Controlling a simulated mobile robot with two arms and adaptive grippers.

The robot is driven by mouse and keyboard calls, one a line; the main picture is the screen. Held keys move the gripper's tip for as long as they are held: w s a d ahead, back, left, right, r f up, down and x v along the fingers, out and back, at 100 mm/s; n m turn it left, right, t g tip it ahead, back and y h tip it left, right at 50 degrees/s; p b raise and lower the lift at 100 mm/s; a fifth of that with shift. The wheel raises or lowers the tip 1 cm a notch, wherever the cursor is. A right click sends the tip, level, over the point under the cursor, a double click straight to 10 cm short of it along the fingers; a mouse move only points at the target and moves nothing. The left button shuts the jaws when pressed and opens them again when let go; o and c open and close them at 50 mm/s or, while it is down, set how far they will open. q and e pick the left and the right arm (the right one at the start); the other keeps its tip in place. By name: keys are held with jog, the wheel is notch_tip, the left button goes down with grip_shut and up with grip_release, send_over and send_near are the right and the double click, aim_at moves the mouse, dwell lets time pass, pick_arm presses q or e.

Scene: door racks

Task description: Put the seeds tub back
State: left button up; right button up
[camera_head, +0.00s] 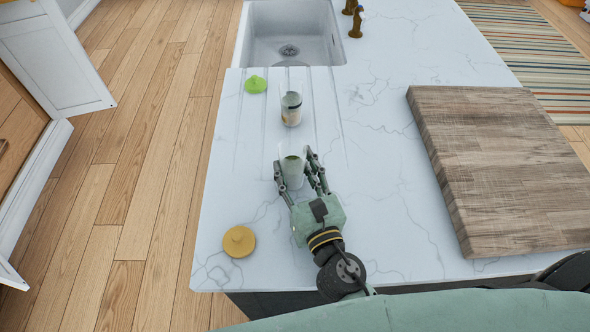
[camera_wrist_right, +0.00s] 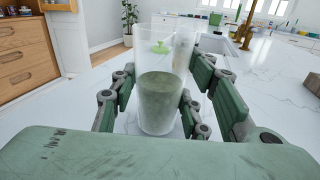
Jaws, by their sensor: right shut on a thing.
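A clear tub (camera_head: 291,168) with grey-green contents stands on the white marbled counter. It fills the middle of the right wrist view (camera_wrist_right: 160,100), upright and without a lid. My right gripper (camera_head: 300,170) is shut on it, with fingers on both sides. A second clear tub (camera_head: 291,108) with pale and dark contents stands farther back, partly hidden behind the first in the wrist view. No label can be read, so I cannot tell which tub holds seeds. A green lid (camera_head: 256,84) and a yellow lid (camera_head: 239,241) lie on the counter. My left gripper is not in view.
A sink (camera_head: 290,45) with a brass tap (camera_head: 356,22) is at the back of the counter (camera_head: 375,200). A thick wooden board (camera_head: 500,165) lies to the right. An open white cabinet door (camera_head: 55,55) stands left across the wooden floor (camera_head: 150,150).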

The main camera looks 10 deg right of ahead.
jog(key=shift+f, duration=0.15)
jog(key=o, duration=1.3)
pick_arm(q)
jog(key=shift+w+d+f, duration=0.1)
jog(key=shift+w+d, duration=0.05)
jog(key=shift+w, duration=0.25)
pick_arm(e)
jog(key=shift+s+r, duration=0.1)
jog(key=shift+r, duration=0.1)
jog(key=s+b, duration=0.2)
jog(key=s, duration=0.1)
jog(key=s+b, duration=0.2)
jog(key=s, duration=0.2)
jog(key=s+d+b, duration=0.1)
jog(key=s+b, duration=0.2)
jog(key=shift+s+f, duration=0.15)
jog(key=shift+f, duration=0.15)
jog(key=shift+s+d+r+b, duration=0.1)
jog(key=shift+s+r+b, duration=0.05)
jog(key=shift+s+b, duration=0.4)
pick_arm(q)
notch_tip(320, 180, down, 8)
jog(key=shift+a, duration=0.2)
pick_arm(e)
jog(key=shift+s+r, duration=0.15)
jog(key=shift+s, duration=0.05)
